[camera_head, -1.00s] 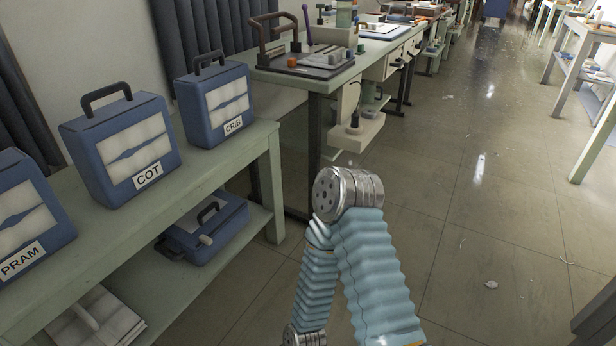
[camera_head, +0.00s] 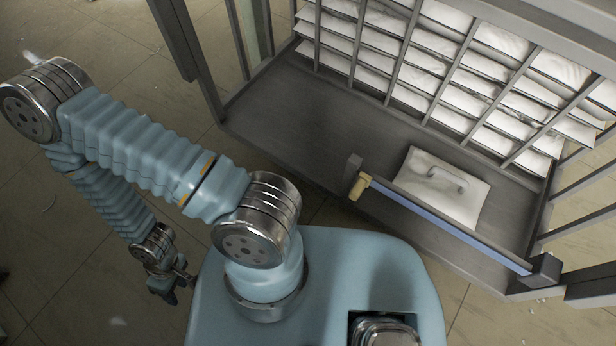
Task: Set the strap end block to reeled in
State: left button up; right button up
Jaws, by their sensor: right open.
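A blue strap (camera_head: 455,230) is stretched across the open front of a dark metal rack. A small tan block (camera_head: 360,186) is at its left end, beside a short dark post (camera_head: 353,165). The strap's right end meets a dark housing (camera_head: 544,268) at the rack's right corner.
The rack (camera_head: 300,110) has a dark deck and several shelf rows of white folded bundles (camera_head: 450,60). A white piece with a handle (camera_head: 435,188) lies on the deck behind the strap. Upright posts bound the rack. Tiled floor is clear at left.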

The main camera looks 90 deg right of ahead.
aim_at(364, 180)
jog(key=j+z, duration=0.1)
jog(key=z, duration=3.4)
jog(key=j, duration=1.4)
jog(key=i+z, duration=0.05)
